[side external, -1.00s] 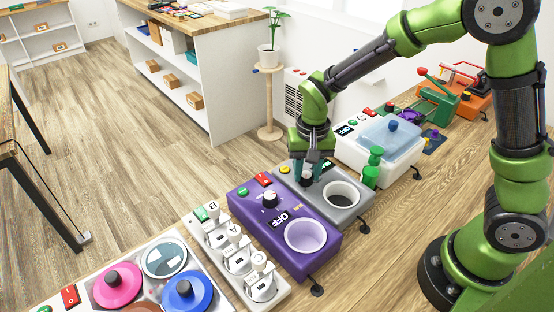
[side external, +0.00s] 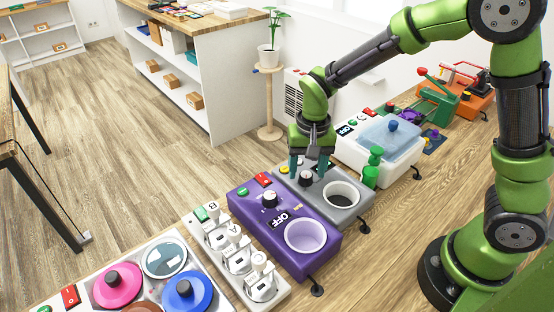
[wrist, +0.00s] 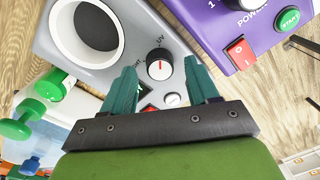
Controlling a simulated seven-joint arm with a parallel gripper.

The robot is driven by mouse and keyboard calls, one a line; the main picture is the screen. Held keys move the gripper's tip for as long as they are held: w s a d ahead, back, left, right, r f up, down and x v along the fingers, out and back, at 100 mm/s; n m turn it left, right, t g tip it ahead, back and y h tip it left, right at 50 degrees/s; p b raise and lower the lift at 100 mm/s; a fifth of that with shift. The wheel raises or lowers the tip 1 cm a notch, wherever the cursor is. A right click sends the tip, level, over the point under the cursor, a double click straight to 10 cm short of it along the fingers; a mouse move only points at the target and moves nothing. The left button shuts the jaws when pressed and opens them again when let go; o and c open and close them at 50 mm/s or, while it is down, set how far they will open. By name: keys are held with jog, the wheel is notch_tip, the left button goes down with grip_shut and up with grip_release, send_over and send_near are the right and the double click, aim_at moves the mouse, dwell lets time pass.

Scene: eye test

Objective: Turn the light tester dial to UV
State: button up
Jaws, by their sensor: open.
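The light tester is a grey box (side external: 349,213) with a round cup-like opening, in the middle of the row of devices; it also shows in the wrist view (wrist: 48,52). Its dial (side external: 306,178) is black-sided with a white top in the wrist view (wrist: 158,71). The dial's red mark points up in that view, toward the UV label (wrist: 161,42). My gripper (side external: 308,168) is above the dial with its teal fingers spread. In the wrist view the fingers (wrist: 160,66) stand either side of the dial, apart from it. Nothing is held.
A purple device (side external: 255,225) with a dial and an OFF display stands close on the near side. A white device with a blue-lidded basin (side external: 390,137) and green dumbbell-shaped pieces (side external: 371,170) are on the far side. Bare wooden bench (side external: 400,220) lies to the right.

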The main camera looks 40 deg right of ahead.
aim_at(308, 174)
notch_tip(308, 174, up, 16)
jog(key=shift+s+d, duration=0.15)
jog(key=shift+d, duration=0.1)
jog(key=s+d+r+n+t+y, duration=0.1)
jog(key=s+d+n+t, duration=0.2)
jog(key=s+t, duration=0.4)
jog(key=s, duration=0.6)
jog(key=shift+s+d+y, duration=0.2)
jog(key=shift+d+y, duration=0.1)
jog(key=shift+d, duration=0.1)
